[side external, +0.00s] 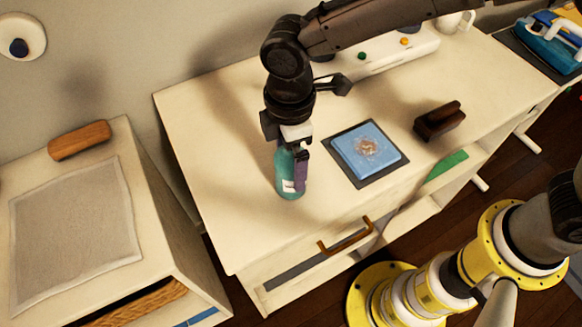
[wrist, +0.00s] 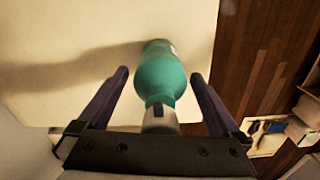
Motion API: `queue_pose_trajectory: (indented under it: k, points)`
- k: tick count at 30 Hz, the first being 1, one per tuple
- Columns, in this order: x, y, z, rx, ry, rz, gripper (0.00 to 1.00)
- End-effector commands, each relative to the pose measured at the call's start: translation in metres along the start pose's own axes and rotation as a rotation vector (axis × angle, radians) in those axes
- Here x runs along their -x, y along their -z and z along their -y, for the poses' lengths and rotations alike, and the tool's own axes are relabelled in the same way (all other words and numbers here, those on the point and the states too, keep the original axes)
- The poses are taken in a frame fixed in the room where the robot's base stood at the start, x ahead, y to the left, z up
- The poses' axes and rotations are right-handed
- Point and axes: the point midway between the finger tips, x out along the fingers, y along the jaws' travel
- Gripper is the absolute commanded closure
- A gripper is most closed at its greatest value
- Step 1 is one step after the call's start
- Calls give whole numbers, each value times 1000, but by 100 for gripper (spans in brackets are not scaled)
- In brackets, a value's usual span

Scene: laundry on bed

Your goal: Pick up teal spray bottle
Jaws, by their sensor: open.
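The teal spray bottle (side external: 288,179) stands upright on the cream cabinet top, near its left front part. A white label shows low on it. In the wrist view the bottle (wrist: 160,74) lies between the two purple fingers, with its grey-white top nearest the palm. My gripper (side external: 292,178) points down over the bottle and hides its upper part in the side view. In the wrist view the gripper (wrist: 160,78) is open, with a visible gap between the bottle and each finger.
A blue square block on a dark mat (side external: 336,143) lies to the right of the bottle. A dark brown wooden item (side external: 439,121) sits farther right. A white machine (side external: 395,55) stands at the back.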

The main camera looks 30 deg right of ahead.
Motion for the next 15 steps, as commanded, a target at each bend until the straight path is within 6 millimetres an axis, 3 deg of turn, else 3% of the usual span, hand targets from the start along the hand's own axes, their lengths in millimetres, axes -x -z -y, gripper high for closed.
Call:
queue_pose_trajectory:
  k: [4, 15]
  points:
    - [0, 0, 0, 0, 0, 0, 2]
    - [1, 0, 0, 0, 0, 0, 68]
